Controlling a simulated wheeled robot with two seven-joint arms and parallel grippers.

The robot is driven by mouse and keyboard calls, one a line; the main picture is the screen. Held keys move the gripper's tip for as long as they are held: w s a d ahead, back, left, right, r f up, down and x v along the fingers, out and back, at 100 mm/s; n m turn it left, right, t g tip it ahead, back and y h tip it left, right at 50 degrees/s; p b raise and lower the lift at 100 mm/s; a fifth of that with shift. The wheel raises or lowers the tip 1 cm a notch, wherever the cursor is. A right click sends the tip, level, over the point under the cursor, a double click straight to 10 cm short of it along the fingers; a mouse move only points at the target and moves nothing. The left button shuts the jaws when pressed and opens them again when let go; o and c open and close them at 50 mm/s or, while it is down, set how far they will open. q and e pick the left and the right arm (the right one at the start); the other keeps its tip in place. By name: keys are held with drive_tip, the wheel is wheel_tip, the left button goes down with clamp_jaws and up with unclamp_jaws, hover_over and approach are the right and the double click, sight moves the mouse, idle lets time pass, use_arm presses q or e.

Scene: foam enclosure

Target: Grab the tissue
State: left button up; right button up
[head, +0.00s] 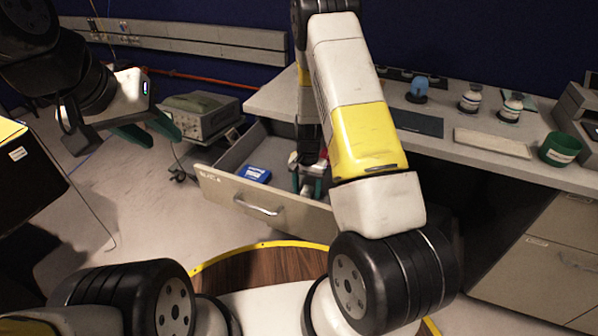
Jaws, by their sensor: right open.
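A small blue pack (253,174) with pale markings lies in the open drawer (272,207), near its left front; it may be the tissue, but its label is too small to read. My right gripper (308,186) points down into the drawer, to the right of the blue pack and apart from it. Its green fingers are open. A small red and white item (323,154) shows close by it, partly hidden by my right arm. My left gripper (146,132) is off to the left, above the floor and away from the drawer; its finger gap is unclear.
The counter (462,150) holds a dark mat (417,123), a pale flat slab (492,143), white bottles (470,98), a blue item (418,90) and a green cup (559,149). A grey instrument (200,115) stands on a cart left of the drawer. The floor there is mostly clear.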

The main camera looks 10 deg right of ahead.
clamp_jaws()
drive_tip(key=shift+r, duration=0.1)
